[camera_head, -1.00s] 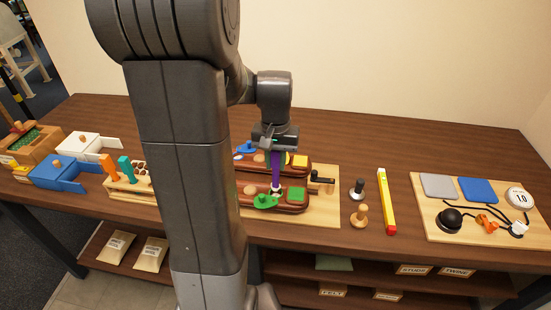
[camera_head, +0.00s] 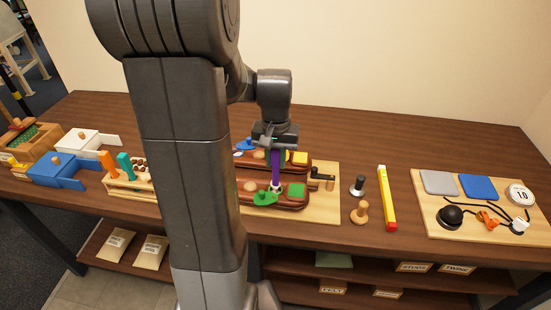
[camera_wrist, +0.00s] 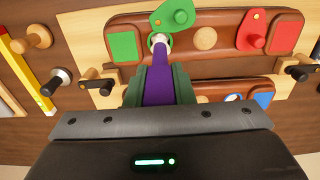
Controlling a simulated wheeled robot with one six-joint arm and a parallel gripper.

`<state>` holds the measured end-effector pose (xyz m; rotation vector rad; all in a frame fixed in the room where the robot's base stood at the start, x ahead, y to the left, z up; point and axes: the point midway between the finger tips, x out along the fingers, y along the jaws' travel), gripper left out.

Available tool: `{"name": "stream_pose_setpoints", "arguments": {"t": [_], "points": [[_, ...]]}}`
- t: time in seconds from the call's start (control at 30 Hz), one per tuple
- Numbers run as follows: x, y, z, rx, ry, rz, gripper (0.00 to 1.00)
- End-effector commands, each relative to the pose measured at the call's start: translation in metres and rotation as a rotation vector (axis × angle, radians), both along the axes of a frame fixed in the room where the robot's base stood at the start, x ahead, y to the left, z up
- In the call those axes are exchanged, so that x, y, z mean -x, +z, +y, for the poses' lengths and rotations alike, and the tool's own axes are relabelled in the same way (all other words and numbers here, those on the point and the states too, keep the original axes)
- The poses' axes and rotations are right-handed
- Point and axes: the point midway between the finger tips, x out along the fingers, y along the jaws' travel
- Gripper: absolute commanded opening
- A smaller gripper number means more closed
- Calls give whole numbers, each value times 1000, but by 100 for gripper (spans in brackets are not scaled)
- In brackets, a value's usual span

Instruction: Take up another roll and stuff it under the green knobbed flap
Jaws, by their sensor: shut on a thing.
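My gripper (camera_wrist: 158,88) is shut on a long purple piece (camera_wrist: 160,68), seen between its green fingers in the wrist view. The piece also shows in the head view (camera_head: 275,168), pointing down. Its pale round end (camera_wrist: 159,40) is at a round opening in the nearer brown padded panel (camera_head: 290,202). I cannot tell how deep it sits, nor whether it is a roll or a tool. The green knobbed flap (camera_wrist: 174,16) lies turned aside, with the opening uncovered at its edge; it also shows in the head view (camera_head: 264,198). No separate roll is clearly visible.
A green patch (camera_wrist: 123,46), a wooden knob (camera_wrist: 205,38) and a red flap (camera_wrist: 252,30) are on the same panel. A second brown panel lies behind it. My arm hides the table's left middle.

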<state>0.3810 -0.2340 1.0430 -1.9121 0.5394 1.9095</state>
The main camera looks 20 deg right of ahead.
Motion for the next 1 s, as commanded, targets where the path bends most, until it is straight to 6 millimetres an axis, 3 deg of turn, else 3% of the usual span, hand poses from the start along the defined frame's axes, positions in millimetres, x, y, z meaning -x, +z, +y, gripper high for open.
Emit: {"name": "stream_pose_setpoints", "arguments": {"t": [1.0], "points": [[0,-21,0,0,0,0,5]]}}
